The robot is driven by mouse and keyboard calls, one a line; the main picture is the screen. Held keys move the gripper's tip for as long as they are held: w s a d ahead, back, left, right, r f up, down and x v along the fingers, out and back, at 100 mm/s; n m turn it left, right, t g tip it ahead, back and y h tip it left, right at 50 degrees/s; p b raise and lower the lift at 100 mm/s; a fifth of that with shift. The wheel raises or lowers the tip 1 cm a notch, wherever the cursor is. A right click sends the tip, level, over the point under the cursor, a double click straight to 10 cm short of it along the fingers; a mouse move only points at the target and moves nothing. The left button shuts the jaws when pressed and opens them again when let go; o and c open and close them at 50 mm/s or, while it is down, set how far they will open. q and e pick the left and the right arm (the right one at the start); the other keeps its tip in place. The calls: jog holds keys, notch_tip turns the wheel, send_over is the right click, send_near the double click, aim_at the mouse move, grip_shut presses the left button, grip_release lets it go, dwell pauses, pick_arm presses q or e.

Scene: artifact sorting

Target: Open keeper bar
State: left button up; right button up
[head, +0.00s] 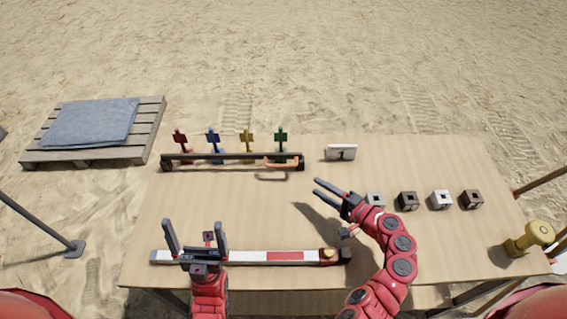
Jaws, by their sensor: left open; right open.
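The keeper bar (225,157) is a long dark bar near the back of the table, with a copper-coloured handle (281,164) toward its right end. It runs across in front of red, blue, yellow and green tags (247,141) on stands. My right gripper (317,188) is open and empty, to the right of and nearer than the handle, with its fingers pointing left and apart from the bar. My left gripper (194,226) is open, fingers pointing away from me, over the left part of a white and red striped rod (245,257). Nothing shows between its fingers.
A card marked 1 (341,152) stands right of the bar. A yellow cylinder (529,239) is at the right edge. The middle of the table (255,210) is clear.

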aim_at(284, 166)
jog(key=x, duration=0.7)
jog(key=b+x, duration=0.1)
jog(key=x, duration=0.7)
jog(key=shift+w+a+f, duration=0.15)
jog(key=shift+w+f, duration=0.1)
jog(key=shift+w, duration=0.05)
jog(key=shift+c, duration=0.3)
grip_shut()
